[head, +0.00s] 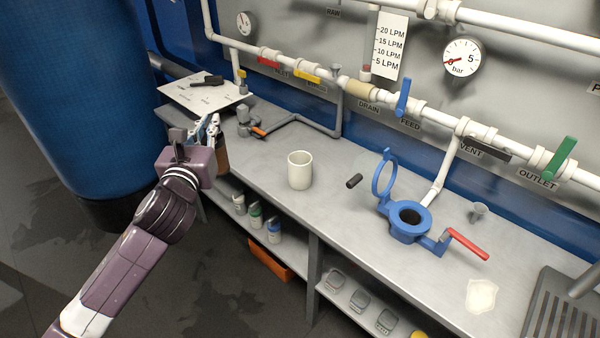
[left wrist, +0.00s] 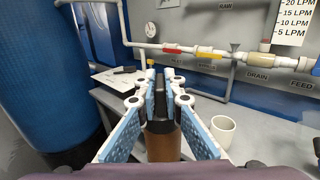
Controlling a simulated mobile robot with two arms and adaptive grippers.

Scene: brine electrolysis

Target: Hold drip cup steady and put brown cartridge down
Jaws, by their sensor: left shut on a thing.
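The brown cartridge (head: 223,156) is in my left gripper (head: 212,132), over the left end of the bench. In the left wrist view, the gripper (left wrist: 161,80) is shut on the dark upper part of the cartridge (left wrist: 163,146), and the brown body lies below the fingers. Its lower end is partly hidden, so I cannot tell whether it touches the bench. The drip cup (head: 300,171), a white cup, stands upright on the bench to the right of my left gripper. It also shows in the left wrist view (left wrist: 223,131), with no gripper on it. My right gripper is not in view.
The grey bench (head: 340,215) has free room around the cup. A blue housing (head: 408,218) with an open ring lid and red handle stands to the right, a small black cylinder (head: 354,181) near it. A white sheet (head: 205,95) lies behind my gripper. Pipes run along the back.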

